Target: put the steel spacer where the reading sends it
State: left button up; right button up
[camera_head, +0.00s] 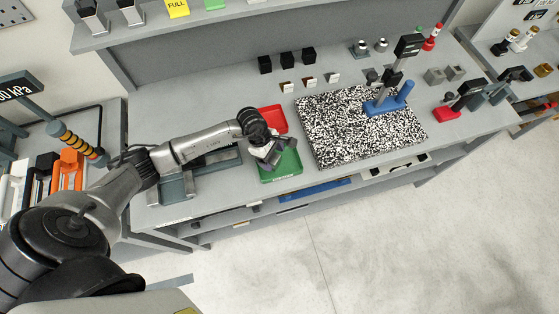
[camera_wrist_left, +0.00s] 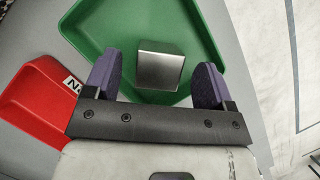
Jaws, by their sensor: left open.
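The steel spacer (camera_wrist_left: 160,65), a plain grey metal block, shows in the left wrist view inside the green tray (camera_wrist_left: 88,28). It lies between my two purple-padded fingers, with gaps on both sides. In the head view my left gripper (camera_head: 268,162) is over the green tray (camera_head: 283,172), and it hides the spacer there. My left gripper is open and holds nothing. The red tray (camera_head: 275,116) lies behind the green one. A gauge stand with a blue base (camera_head: 388,105) and a dark display (camera_head: 409,45) stands on the speckled plate (camera_head: 340,140); its reading is not legible.
Several black blocks (camera_head: 286,59) and small labelled blocks (camera_head: 309,83) stand behind the trays. Two grey blocks (camera_head: 444,74) and a red-based instrument (camera_head: 447,113) are at the right. A grey fixture (camera_head: 175,184) lies left of the trays. The bench's front edge is close.

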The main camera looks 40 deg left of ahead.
pick_arm(q)
jog(key=w+b+v, duration=0.1)
jog(key=v, duration=1.2)
jog(key=shift+s+r, duration=0.4)
jog(key=shift+s, duration=0.1)
jog(key=shift+a, duration=0.1)
